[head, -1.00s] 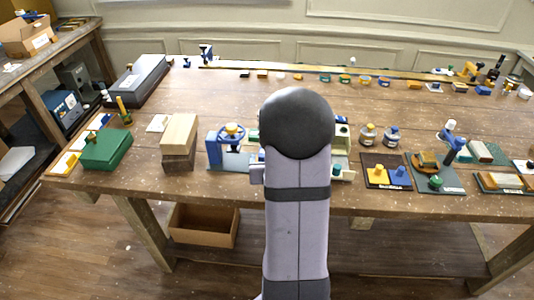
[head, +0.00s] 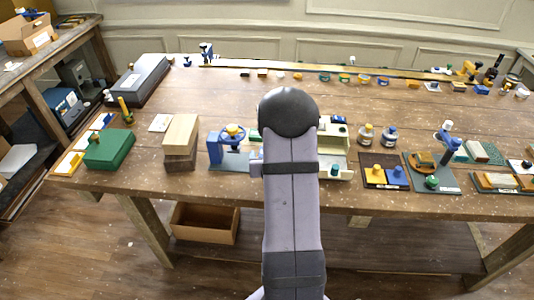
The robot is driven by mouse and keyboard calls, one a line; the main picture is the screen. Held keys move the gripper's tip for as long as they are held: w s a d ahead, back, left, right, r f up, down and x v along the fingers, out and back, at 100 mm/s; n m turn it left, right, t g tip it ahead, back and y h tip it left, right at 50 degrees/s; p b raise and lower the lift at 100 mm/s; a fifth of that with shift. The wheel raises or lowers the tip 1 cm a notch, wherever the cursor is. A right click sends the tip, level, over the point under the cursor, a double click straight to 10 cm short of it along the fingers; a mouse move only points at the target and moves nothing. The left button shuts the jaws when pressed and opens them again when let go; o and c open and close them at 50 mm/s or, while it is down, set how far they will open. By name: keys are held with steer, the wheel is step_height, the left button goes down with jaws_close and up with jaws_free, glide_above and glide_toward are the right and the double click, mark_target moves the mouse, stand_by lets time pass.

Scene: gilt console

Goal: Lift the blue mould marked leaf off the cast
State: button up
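My arm (head: 292,200) rises up the middle of the head view, with its dark round joint (head: 289,112) over the table. My gripper is hidden behind the arm, so its opening and anything in it cannot be seen. A blue piece (head: 397,176) sits beside a yellow piece (head: 377,169) on a dark mat (head: 388,184) right of the arm. I cannot read a leaf mark on any blue piece. A cream tray (head: 344,150) is partly hidden behind the arm, with a small blue piece (head: 338,119) at its far end. I cannot make out the cast.
A blue fixture with a handwheel (head: 233,133) stands just left of the arm. Stacked wooden blocks (head: 181,140) and a green box (head: 109,150) lie farther left. Two jars (head: 389,136) and a grey board (head: 433,180) with parts are at right. The table's middle back is mostly clear.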

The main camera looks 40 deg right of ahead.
steer(key=c, duration=1.2)
steer(key=shift+c, duration=0.2)
steer(key=shift+r, duration=0.25)
step_height(320, 180, up, 10)
steer(key=b, duration=0.2)
steer(key=shift+f, duration=0.2)
